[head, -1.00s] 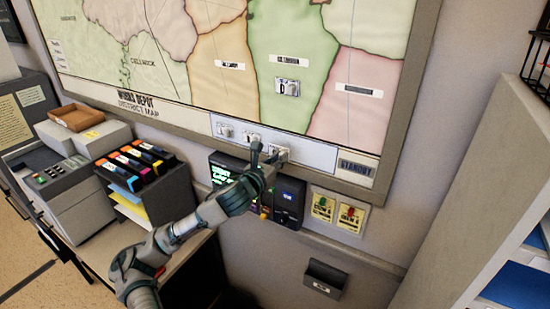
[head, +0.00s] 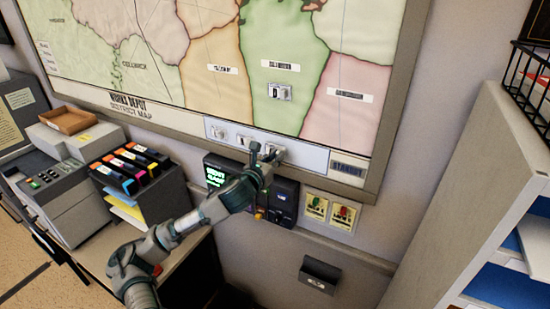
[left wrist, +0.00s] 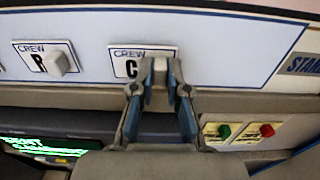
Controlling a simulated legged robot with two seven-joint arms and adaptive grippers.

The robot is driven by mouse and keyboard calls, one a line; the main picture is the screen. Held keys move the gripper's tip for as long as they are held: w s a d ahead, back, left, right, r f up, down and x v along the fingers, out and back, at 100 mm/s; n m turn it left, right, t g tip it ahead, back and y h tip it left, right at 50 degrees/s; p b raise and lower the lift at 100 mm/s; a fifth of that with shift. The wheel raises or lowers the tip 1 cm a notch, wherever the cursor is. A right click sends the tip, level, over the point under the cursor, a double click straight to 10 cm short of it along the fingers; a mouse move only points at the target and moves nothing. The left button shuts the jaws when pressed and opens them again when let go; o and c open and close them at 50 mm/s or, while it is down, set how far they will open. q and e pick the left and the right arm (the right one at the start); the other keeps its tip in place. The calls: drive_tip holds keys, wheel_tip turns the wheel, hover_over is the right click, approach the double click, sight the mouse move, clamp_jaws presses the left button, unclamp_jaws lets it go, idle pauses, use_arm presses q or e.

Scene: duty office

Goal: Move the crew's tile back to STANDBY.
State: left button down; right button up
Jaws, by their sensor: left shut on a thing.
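The white crew C tile (left wrist: 143,64) is on the pale strip along the map's lower edge, left of the STANDBY label (head: 348,168). My left gripper (head: 266,153) reaches up to this strip in the head view. In the left wrist view its fingers (left wrist: 160,88) are closed on the raised knob of the crew C tile, hiding part of it. The crew B tile (left wrist: 46,61) is to its left, and another tile (head: 217,132) is farther left. One more tile (head: 279,92) is on the green map area. My right gripper is out of view.
Below the strip are a dark panel with a green-lit screen (head: 222,174) and two yellow plates (head: 330,210) with green and red buttons. A file rack (head: 137,178) and a grey machine (head: 62,165) stand at left. A shelf unit (head: 480,170) stands at right.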

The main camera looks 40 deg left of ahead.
use_arm(q)
drive_tip(key=shift+w+a+p, duration=0.1)
drive_tip(key=shift+w+p, duration=0.15)
drive_tip(key=shift+p, duration=0.25)
idle(0.8)
